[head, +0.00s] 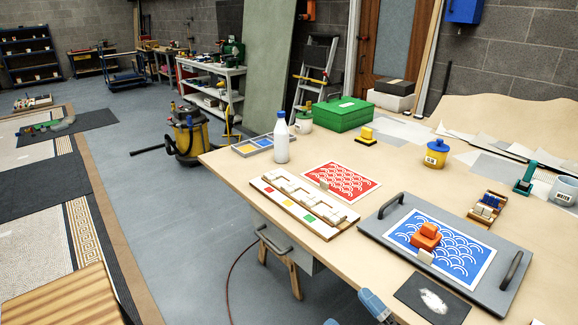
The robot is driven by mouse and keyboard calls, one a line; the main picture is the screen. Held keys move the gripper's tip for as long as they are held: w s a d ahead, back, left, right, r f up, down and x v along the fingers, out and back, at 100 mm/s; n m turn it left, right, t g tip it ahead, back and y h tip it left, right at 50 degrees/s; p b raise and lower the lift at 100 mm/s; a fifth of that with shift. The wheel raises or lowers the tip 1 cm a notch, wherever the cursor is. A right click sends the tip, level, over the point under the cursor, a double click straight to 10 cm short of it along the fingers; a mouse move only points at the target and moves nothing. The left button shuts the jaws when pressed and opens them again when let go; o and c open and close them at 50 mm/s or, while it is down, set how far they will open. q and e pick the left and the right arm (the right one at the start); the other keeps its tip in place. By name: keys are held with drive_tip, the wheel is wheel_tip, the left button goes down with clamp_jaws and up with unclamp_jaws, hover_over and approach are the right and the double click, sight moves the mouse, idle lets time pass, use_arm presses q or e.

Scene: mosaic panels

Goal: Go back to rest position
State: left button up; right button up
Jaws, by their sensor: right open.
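The blue fingertips of my right gripper (354,313) show at the bottom edge, a little right of the middle. They stand apart with nothing between them, so the gripper is open and empty. They are in front of the worktable (375,262) and left of a dark card with white powder (432,299). The rest of this gripper is cut off by the frame. My left gripper is not in view.
On the table, a grey handled board (378,228) carries a blue patterned panel (408,228) with an orange block (426,237). A tile rack (292,218), white bottle (281,140), green box (343,115) and yellow pot (437,153) stand beyond.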

drive_tip(key=s+d+f+m+g+h, duration=0.25)
drive_tip(key=s+f+m, duration=0.2)
drive_tip(key=f, duration=0.25)
drive_tip(key=s+d+f+m+g+h, duration=0.2)
drive_tip(key=s+d+f+m+h, duration=0.15)
drive_tip(key=f+m, duration=0.35)
drive_tip(key=s+d+f+m+g+h, duration=0.2)
drive_tip(key=s+f+m+h, duration=0.15)
drive_tip(key=f, duration=0.45)
use_arm(q)
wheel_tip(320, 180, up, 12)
drive_tip(key=p, duration=1.4)
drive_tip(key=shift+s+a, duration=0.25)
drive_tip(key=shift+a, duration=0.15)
use_arm(e)
wheel_tip(320, 180, up, 11)
drive_tip(key=s+m, duration=0.1)
drive_tip(key=shift+s+d, duration=0.15)
drive_tip(key=shift+d, duration=0.1)
